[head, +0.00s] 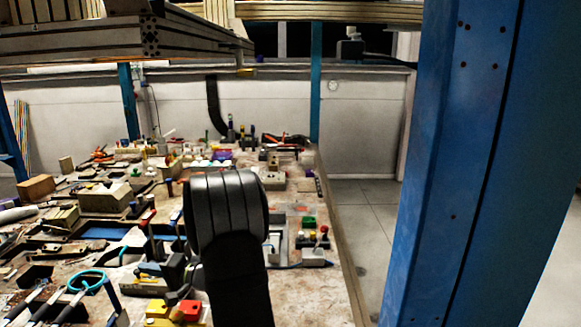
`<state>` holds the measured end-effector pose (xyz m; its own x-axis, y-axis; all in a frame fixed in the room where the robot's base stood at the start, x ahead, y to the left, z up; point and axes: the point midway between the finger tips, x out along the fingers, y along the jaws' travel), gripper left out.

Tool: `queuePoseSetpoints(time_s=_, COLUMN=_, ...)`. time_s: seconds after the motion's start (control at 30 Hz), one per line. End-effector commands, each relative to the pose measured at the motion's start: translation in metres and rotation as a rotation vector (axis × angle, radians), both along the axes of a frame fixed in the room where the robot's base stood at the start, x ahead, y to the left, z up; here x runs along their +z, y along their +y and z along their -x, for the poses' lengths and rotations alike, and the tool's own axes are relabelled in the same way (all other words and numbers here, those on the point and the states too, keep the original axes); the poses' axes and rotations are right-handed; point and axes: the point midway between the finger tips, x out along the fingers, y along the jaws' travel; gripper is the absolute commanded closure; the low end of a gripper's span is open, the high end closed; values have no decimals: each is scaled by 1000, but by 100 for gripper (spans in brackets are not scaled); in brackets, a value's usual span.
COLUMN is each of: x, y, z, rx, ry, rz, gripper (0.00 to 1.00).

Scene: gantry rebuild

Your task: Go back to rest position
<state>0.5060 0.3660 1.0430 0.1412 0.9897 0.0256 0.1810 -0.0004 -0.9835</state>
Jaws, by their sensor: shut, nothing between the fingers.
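A thick black link of my arm (228,225) stands in the front middle of the head view, with its rounded joint at the top. It hides part of the workbench behind it. I cannot make out my gripper or its fingertips in this view. Nothing held by the arm shows.
A cluttered workbench (335,262) fills the left and middle, with several tools, blocks and trays. A blue post (455,165) stands close at the right. Clear floor (372,225) lies between bench and post.

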Motion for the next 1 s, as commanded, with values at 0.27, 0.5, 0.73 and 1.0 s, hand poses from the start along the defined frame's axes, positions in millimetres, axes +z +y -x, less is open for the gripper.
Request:
queuePoseSetpoints(time_s=0.27, x=1, y=22, z=-2, rx=4, ry=0, rz=0, gripper=100)
queuePoseSetpoints(time_s=0.5, x=2, y=68, z=-8, rx=4, ry=-1, rz=0, gripper=100)
queuePoseSetpoints(time_s=0.73, x=-3, y=81, z=10, rx=1, ry=3, rz=0, gripper=100)
queuePoseSetpoints(time_s=1.0, x=-11, y=76, z=5, rx=-2, ry=36, rz=-1, gripper=100)
